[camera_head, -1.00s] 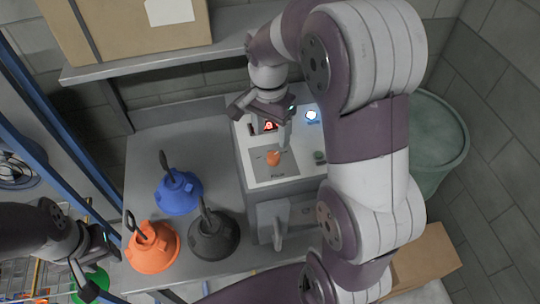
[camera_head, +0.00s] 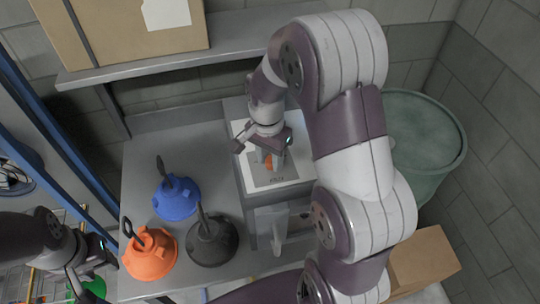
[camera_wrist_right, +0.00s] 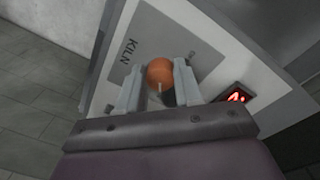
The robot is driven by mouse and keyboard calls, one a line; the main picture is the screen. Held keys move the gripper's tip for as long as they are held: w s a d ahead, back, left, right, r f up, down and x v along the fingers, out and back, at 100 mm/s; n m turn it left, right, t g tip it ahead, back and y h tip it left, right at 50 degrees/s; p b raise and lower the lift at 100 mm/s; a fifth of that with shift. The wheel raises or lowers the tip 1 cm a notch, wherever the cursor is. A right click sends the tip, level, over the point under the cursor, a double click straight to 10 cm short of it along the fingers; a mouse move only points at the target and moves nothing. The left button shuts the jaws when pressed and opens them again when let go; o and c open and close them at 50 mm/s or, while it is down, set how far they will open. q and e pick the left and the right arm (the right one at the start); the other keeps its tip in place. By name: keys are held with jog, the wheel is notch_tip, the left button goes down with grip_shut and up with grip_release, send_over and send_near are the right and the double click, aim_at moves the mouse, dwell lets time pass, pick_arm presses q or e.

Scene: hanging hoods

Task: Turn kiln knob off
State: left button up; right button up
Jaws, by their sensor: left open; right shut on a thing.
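The kiln knob is a small orange knob (camera_wrist_right: 160,72) on the grey panel marked KILN (camera_wrist_right: 128,50). In the head view only a bit of the knob (camera_head: 267,160) shows between my right gripper's fingers. The panel is on top of the white and grey kiln box (camera_head: 246,182). My right gripper (camera_head: 265,163) is shut on the knob, one finger on each side, as the right wrist view (camera_wrist_right: 160,85) shows. A red lit display (camera_wrist_right: 237,97) is beside the panel. My left gripper (camera_head: 92,270) is open and empty at the lower left, away from the kiln.
Blue (camera_head: 176,198), orange (camera_head: 150,252) and dark grey (camera_head: 212,242) hoods stand on the grey table left of the kiln. A shelf with a cardboard box (camera_head: 125,40) is behind. A green bin (camera_head: 425,140) and another cardboard box (camera_head: 424,258) are at right.

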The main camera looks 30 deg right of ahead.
jog(key=shift+n, duration=0.3)
jog(key=n, duration=0.5)
jog(key=shift+s+d, duration=0.1)
jog(key=shift+s, duration=0.05)
jog(key=n, duration=0.6)
jog(key=shift+d+t+p, duration=0.1)
jog(key=shift+t+p, duration=0.2)
jog(key=shift+p, duration=0.05)
jog(key=n+p, duration=0.1)
jog(key=n, duration=0.5)
jog(key=shift+s+d, duration=0.1)
jog(key=shift+d, duration=0.05)
jog(key=n, duration=0.4)
jog(key=shift+d, duration=0.1)
jog(key=shift+f+n+t+p, duration=0.15)
jog(key=shift+n+t+p, duration=0.2)
jog(key=shift+n, duration=0.95)
